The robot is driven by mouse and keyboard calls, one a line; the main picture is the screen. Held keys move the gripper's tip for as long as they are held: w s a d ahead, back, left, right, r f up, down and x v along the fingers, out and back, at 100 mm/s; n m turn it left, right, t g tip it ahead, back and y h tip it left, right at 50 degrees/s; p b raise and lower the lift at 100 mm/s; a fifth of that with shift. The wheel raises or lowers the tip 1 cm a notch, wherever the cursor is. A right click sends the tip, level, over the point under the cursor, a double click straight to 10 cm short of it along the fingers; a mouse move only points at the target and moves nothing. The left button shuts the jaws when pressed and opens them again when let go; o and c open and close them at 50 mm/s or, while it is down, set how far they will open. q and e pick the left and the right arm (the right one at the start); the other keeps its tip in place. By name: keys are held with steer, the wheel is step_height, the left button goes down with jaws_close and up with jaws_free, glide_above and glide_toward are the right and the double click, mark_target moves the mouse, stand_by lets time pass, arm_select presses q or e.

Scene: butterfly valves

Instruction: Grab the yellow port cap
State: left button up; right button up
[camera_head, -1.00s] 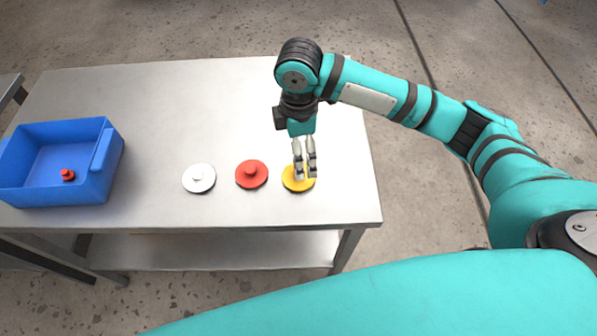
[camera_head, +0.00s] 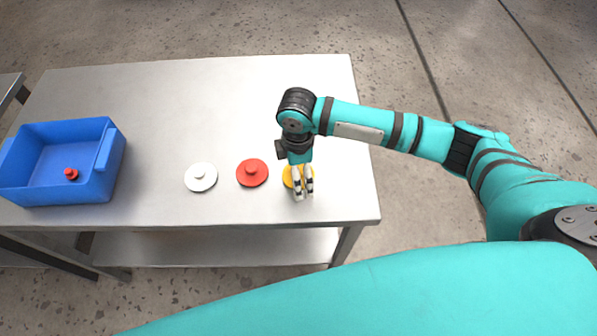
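The yellow port cap (camera_head: 287,178) lies flat on the metal table near its front right corner. My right gripper (camera_head: 303,194) points down over the yellow cap, and its fingers hide the cap's middle and much of its right side. The two fingers show side by side with a narrow gap. I cannot tell whether they touch the cap's knob or stand around it. My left gripper is not in view.
A red cap (camera_head: 252,173) lies just left of the yellow one, and a white cap (camera_head: 201,177) lies farther left. A blue bin (camera_head: 62,190) with a small red part (camera_head: 71,174) inside stands at the table's left. The back of the metal table (camera_head: 200,95) is clear.

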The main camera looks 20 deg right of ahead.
steer(key=c, duration=1.1)
steer(key=shift+r, duration=0.1)
